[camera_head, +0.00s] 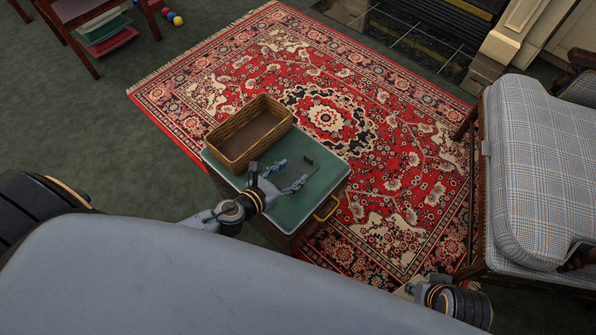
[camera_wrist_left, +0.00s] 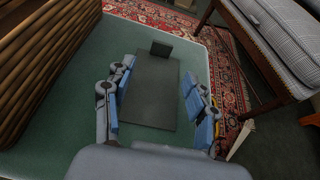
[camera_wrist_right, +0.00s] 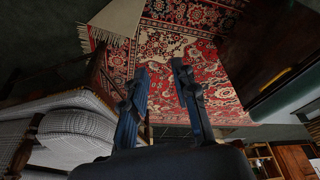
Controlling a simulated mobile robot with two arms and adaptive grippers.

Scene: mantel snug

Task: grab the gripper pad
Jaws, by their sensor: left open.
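The gripper pad (camera_wrist_left: 150,92) is a flat dark grey plate with a small upright tab at its far end. It lies on the green top of a small table (camera_head: 309,203). In the head view the tab (camera_head: 309,160) shows just beyond my left gripper (camera_head: 293,173). My left gripper is open, with its two blue-grey fingers apart on either side of the plate in the left wrist view. I cannot tell whether they touch it. My right gripper (camera_wrist_right: 161,68) is away from the table at the lower right, its fingers apart and empty.
A wicker basket (camera_head: 234,150) stands on the table's back left part, close to my left gripper. A yellow handle (camera_head: 327,209) sticks out at the table's right side. A checked armchair (camera_head: 535,165) stands at the right. A red patterned rug (camera_head: 400,130) covers the floor behind.

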